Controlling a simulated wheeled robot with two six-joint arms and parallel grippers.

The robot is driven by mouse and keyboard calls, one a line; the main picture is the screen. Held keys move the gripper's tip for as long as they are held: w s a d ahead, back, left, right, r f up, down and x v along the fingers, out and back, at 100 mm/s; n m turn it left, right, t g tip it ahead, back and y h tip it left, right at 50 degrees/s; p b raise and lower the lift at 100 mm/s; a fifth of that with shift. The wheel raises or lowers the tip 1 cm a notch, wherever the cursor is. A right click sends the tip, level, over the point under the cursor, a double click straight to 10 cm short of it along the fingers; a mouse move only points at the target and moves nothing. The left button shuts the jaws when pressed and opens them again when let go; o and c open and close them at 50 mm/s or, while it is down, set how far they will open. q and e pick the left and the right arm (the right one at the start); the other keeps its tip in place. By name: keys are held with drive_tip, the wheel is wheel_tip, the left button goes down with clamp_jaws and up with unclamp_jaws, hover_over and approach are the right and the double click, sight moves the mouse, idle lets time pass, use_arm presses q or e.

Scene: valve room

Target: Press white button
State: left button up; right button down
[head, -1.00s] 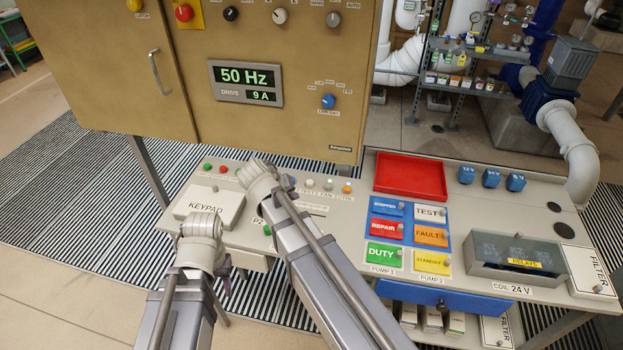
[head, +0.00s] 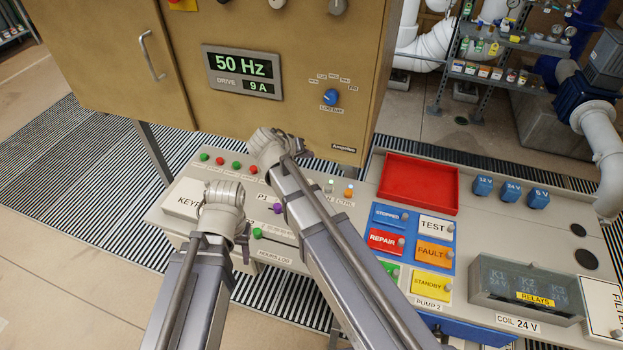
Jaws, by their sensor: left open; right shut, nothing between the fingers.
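A small pale, whitish button (head: 329,186) stands on the sloped console, just left of an orange one (head: 348,192); its exact shade is hard to tell. My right gripper (head: 266,146) is shut and empty, at the console's back edge, left of the pale button. My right forearm crosses the console and hides part of this button row. My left gripper (head: 223,194) is open and empty, over the right end of the keypad box. Both grippers are seen from behind, so their fingertips are mostly hidden.
Green and red buttons (head: 220,161) line the console's back left. A purple knob (head: 278,209) and a green one (head: 257,233) lie between my arms. A red tray (head: 418,185), switch tiles (head: 386,241) and a relay box (head: 525,286) are right. A tan cabinet (head: 290,130) stands behind.

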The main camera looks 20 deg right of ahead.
wheel_tip(320, 180, down, 9)
drive_tip(key=b, duration=0.9)
idle(1.9)
drive_tip(key=shift+f+b, duration=0.35)
drive_tip(key=shift+f+b, duration=0.45)
drive_tip(key=shift+f, duration=0.05)
idle(0.6)
drive_tip(key=shift+r, duration=0.15)
drive_tip(key=shift+r+p, duration=0.8)
drive_tip(key=shift+p, duration=0.1)
